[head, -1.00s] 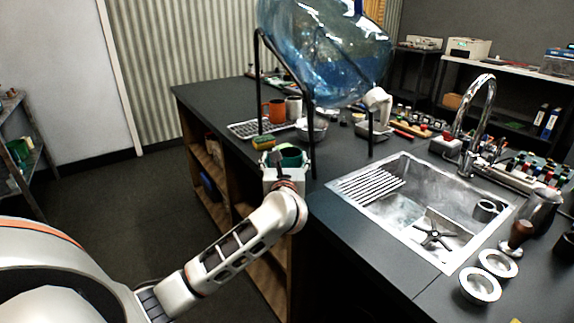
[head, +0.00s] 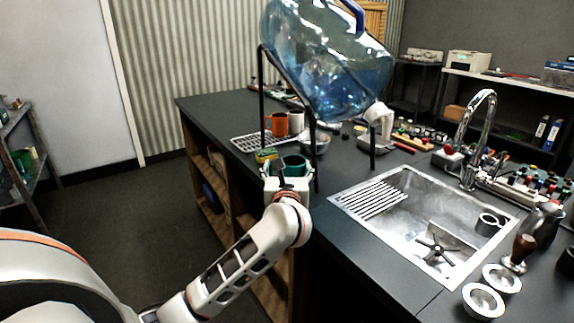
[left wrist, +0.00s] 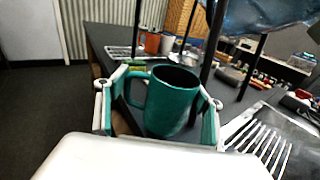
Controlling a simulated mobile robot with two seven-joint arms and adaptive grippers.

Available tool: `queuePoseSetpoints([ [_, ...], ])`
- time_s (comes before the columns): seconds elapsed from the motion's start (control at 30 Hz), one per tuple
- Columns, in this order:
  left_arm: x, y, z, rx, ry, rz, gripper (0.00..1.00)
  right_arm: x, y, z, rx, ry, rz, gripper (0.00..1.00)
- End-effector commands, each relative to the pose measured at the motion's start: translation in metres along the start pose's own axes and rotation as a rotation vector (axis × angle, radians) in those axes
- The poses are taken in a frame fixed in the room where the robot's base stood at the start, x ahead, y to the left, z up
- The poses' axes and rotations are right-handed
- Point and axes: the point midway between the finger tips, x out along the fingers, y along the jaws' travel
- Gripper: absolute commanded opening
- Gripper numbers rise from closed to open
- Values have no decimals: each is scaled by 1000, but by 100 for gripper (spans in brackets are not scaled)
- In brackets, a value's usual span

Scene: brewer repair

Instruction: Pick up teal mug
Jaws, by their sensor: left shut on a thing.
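The teal mug (left wrist: 170,103) is upright between the fingers of my left gripper in the left wrist view, with its handle on the left. In the head view the teal mug (head: 293,162) shows just beyond my left gripper (head: 286,173), at the counter's left edge. My left gripper (left wrist: 158,108) is shut on the mug, one finger on each side. The mug's base is hidden, so I cannot tell whether it touches the counter. My right gripper is not in view.
A large blue water bottle (head: 330,65) leans in a black stand (head: 315,155) close behind the mug. An orange mug (head: 277,124) and a yellow-green sponge (head: 266,155) are beyond. A metal sink (head: 410,215) lies to the right. The floor (head: 120,220) left of the counter is clear.

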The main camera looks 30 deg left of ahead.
Motion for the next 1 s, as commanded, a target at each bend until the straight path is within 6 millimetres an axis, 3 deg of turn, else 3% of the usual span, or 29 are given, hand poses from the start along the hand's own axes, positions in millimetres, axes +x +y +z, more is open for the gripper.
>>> queuePoseSetpoints([
  [0.6,-80,0,-4,-3,1,-2,40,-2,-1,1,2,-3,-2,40],
  [1.0,-120,0,-6,-3,1,-1,40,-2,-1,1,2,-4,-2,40],
])
